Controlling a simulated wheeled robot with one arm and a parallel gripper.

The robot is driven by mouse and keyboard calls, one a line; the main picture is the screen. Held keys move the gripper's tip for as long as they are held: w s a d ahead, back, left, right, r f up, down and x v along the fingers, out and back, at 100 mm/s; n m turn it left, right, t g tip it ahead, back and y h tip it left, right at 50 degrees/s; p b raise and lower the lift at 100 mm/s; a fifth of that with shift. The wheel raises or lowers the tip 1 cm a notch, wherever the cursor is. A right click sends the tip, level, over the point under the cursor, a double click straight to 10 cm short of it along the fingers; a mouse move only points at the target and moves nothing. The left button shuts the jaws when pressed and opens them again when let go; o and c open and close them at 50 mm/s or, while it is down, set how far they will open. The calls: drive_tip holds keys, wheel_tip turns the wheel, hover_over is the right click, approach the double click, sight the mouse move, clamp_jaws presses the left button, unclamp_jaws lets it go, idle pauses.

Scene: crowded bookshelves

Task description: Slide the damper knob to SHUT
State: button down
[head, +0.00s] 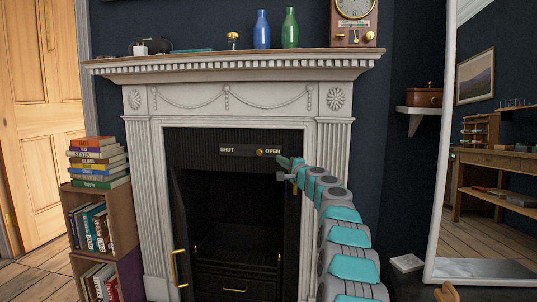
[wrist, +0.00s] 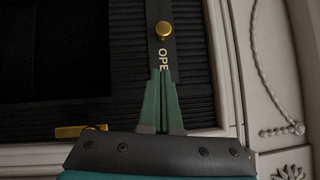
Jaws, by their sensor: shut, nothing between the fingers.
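The damper plate (head: 238,150) is a dark strip on the black fireplace insert, lettered SHUT at the left and OPEN at the right. Its brass knob (head: 259,152) sits just left of the word OPEN. In the wrist view the round knob (wrist: 163,29) stands on the strip beyond the letters OPE. My gripper (head: 281,160) is shut and empty, at the right end of the plate, to the right of the knob and apart from it. In the wrist view the closed green fingertips (wrist: 160,72) lie over the end of the word, hiding its last letter.
The white mantelpiece (head: 230,66) above holds a blue vase (head: 262,30), a green vase (head: 290,28) and a clock (head: 354,22). A bookcase (head: 100,217) stands left; a mirror (head: 446,130) stands right. A brass piece (wrist: 78,131) lies left of my gripper in the wrist view.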

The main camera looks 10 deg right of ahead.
sight(260, 152)
drive_tip(key=w+a+p, duration=0.2)
drive_tip(key=w+a+r+p, duration=0.1)
drive_tip(key=p, duration=0.1)
drive_tip(key=shift+w+a, duration=0.35)
drive_tip(key=shift+w, duration=0.05)
drive_tip(key=shift+w+a, duration=0.1)
drive_tip(key=shift+a, duration=0.2)
drive_tip(key=shift+f, duration=0.1)
